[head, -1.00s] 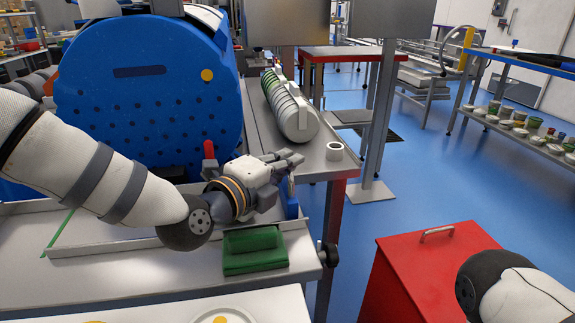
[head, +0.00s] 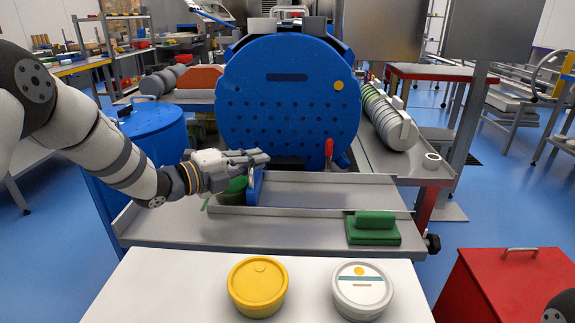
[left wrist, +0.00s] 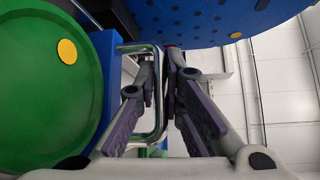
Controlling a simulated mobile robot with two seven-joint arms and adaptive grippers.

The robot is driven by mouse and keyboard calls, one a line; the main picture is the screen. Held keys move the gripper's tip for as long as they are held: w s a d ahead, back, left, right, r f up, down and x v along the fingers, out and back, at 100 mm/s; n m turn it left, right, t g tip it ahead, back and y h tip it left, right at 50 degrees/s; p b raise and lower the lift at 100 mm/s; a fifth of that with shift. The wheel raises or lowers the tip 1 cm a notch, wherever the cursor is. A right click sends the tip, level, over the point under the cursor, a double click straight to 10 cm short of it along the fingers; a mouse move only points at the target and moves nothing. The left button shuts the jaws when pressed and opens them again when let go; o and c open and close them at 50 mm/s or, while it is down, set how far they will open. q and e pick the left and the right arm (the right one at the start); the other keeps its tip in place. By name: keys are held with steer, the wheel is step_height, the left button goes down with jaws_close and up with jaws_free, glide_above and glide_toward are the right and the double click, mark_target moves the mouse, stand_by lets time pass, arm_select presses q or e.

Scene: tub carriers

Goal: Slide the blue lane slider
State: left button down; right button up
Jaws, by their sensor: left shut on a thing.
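The blue lane slider (head: 254,187) stands upright across the grey lane, toward its left end. My left gripper (head: 258,158) reaches in from the left at the slider's top and is shut on its metal handle. In the left wrist view, the bent metal handle (left wrist: 142,47) runs between the fingers (left wrist: 163,75), beside the blue slider body (left wrist: 108,70). A green tub (head: 236,191) sits in the lane just left of the slider, partly hidden by my gripper. In the left wrist view the tub (left wrist: 45,110) shows a yellow dot. My right gripper is out of view.
The lane (head: 330,190) right of the slider is empty. A green block (head: 374,228) sits in front of it. A yellow tub (head: 258,285) and a white tub (head: 362,288) stand on the white table. A big blue drum (head: 290,100) and a red lever (head: 329,150) are behind.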

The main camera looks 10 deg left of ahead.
arm_select(q)
steer(key=a, duration=0.3)
steer(key=s+a, duration=0.1)
steer(key=a, duration=0.2)
steer(key=s+a, duration=0.1)
steer(key=a, duration=0.2)
steer(key=shift+a+p, duration=0.3)
steer(key=shift+a, duration=0.1)
steer(key=c, duration=1.7)
jaws_free()
steer(key=shift+a, duration=0.2)
steer(key=shift+d, duration=0.1)
steer(key=v, duration=1.2)
